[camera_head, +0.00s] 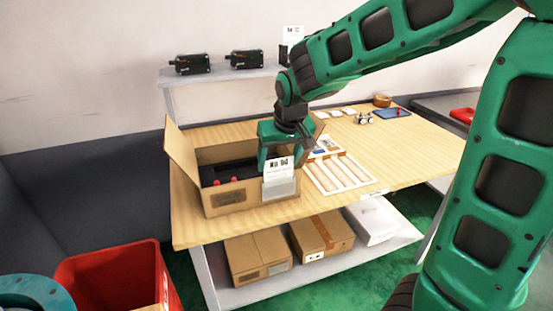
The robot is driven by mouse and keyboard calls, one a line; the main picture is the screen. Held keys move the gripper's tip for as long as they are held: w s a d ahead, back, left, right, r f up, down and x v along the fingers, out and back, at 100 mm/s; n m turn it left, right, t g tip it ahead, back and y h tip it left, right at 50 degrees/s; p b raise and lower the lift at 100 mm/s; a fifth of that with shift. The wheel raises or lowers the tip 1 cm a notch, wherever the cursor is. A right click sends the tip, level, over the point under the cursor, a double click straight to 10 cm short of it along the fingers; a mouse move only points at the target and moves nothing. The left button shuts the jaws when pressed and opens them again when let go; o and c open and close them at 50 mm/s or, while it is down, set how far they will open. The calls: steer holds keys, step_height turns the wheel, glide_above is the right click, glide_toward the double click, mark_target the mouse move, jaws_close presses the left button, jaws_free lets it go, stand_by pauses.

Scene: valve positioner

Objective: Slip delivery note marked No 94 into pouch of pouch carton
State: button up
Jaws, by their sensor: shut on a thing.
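The pouch carton (222,197) is an open brown box on the wooden table, its flaps up. Its clear grey pouch (281,188) is on the front side near the right corner. The white delivery note (279,165), with dark print that reads like "No 94", stands upright right above the pouch. My green gripper (284,152) is over the carton's right front corner, shut on the upper part of the note. The note's lower edge meets or overlaps the pouch; I cannot tell whether it is inside or in front.
A dark insert with red knobs (233,180) lies in the carton. A white slotted tray (340,175) lies to its right on the table (420,148). Closed boxes (258,255) stand on the lower shelf. A red bin (112,280) is at front left. Black devices (192,64) sit on the back shelf.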

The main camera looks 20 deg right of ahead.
steer(key=shift+f, duration=0.85)
steer(key=o, duration=1.1)
steer(key=v, duration=1.1)
steer(key=s+d+f+m+g, duration=0.2)
steer(key=s+d+f+m, duration=0.15)
steer(key=s+d, duration=0.75)
steer(key=s+d+f+m, duration=0.1)
steer(key=s+d+f, duration=0.1)
steer(key=s, duration=0.3)
steer(key=s+d+f+g, duration=0.1)
steer(key=s+d+f, duration=0.1)
steer(key=s, duration=0.4)
steer(key=s+d+f+m+g, duration=0.1)
steer(key=s+d+f, duration=0.1)
steer(key=s, duration=0.3)
steer(key=shift+s+m, duration=0.2)
steer(key=shift+m, duration=0.15)
